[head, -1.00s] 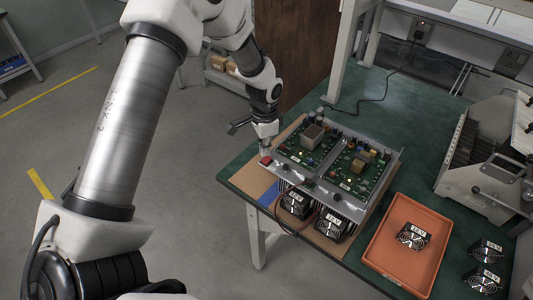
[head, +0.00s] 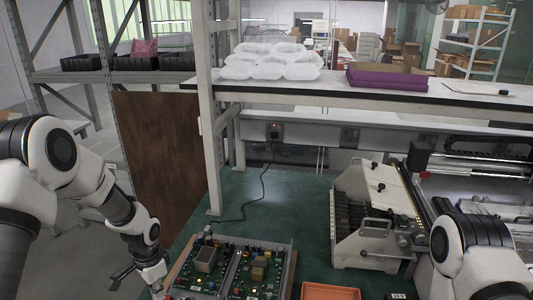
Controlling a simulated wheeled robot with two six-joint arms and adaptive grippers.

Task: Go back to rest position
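My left arm comes in from the left, and its gripper (head: 140,284) is low in the head view, at the left edge of the circuit board unit. A dark finger part sticks out to the left; the fingertips are not clear, so I cannot tell whether it is open or shut. My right arm shows at the lower right, with its gripper out of view. The green circuit boards (head: 232,268) sit in a metal frame on the green bench top (head: 290,205).
A grey machine with a slotted rack (head: 368,215) stands right of the boards. A black cable (head: 262,185) runs to a wall socket. Above is a shelf with white packs (head: 270,62) and a purple tray (head: 400,79). A brown panel (head: 160,155) stands left of the bench.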

